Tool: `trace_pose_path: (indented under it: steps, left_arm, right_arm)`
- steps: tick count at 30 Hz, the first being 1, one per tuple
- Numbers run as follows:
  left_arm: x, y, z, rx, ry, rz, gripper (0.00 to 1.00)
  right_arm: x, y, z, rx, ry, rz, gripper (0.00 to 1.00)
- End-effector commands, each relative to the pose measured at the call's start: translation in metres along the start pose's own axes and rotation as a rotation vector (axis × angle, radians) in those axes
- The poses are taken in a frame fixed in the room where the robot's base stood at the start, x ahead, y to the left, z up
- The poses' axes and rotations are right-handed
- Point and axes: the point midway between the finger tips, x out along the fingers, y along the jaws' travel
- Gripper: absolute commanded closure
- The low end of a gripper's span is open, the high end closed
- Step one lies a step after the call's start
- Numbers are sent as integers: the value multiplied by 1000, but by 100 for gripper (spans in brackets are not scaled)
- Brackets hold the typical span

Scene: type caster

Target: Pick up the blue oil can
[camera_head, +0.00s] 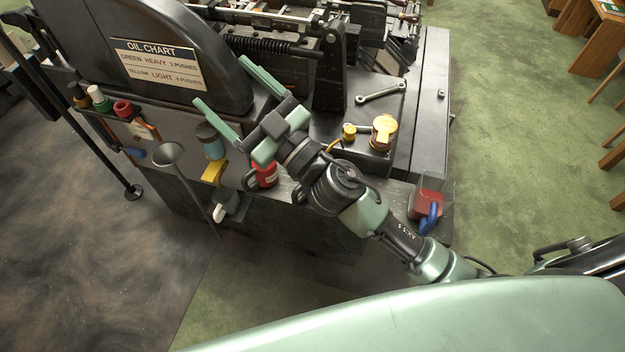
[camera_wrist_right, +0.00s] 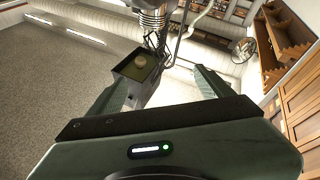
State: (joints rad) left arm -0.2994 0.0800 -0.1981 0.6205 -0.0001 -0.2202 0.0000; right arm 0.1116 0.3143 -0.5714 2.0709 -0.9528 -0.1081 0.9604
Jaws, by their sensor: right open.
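A light blue can with a dark top (camera_head: 212,142) stands on the ledge at the front of the machine, left of my right gripper. It is the blue item that looks most like an oil can, but it is small here and I cannot see a spout. My right gripper (camera_head: 232,98) is open and empty above the ledge. Its green fingers point up and left toward the oil chart, one close above the blue can and apart from it. In the right wrist view the fingers (camera_wrist_right: 162,84) are spread with nothing between them up close. My left gripper is out of view.
A funnel (camera_head: 168,154), a red can (camera_head: 265,174) and several small coloured containers line the ledge. The dark machine housing with the oil chart (camera_head: 158,64) rises behind.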

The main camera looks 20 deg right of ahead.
Motion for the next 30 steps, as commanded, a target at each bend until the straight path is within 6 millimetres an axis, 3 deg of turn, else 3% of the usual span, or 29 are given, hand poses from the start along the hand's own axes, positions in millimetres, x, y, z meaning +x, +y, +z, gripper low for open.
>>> trace_pose_path:
  steps: [2, 5, 7, 10, 11, 14, 15, 18, 21, 24, 30]
  left_arm:
    - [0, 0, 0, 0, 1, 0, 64]
    - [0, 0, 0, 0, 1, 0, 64]
    - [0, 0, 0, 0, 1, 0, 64]
    - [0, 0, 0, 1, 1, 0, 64]
    - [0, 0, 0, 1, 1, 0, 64]
    - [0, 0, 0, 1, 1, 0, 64]
    - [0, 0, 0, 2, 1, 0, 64]
    - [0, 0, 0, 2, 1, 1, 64]
    - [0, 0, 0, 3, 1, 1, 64]
    - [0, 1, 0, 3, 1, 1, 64]
    - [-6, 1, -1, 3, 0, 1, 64]
  right_arm:
    - [14, -50, -18, -64, 112, -244, 19]
    - [5, -114, -11, -146, 151, -586, 19]
    - [-13, -147, 14, -211, 102, -828, 19]
    - [-49, -164, 72, -317, -86, -1144, 19]
    - [-62, -161, 92, -352, -166, -1226, 19]
    - [-100, -124, 155, -462, -491, -1423, 19]
    - [-113, -101, 175, -502, -630, -1467, 19]
    - [-139, -40, 207, -583, -954, -1506, 19]
    - [-156, 8, 220, -633, -1193, -1487, 19]
    - [-164, 36, 224, -658, -1329, -1461, 19]
    - [-175, 43, 239, -664, -1388, -1448, 19]
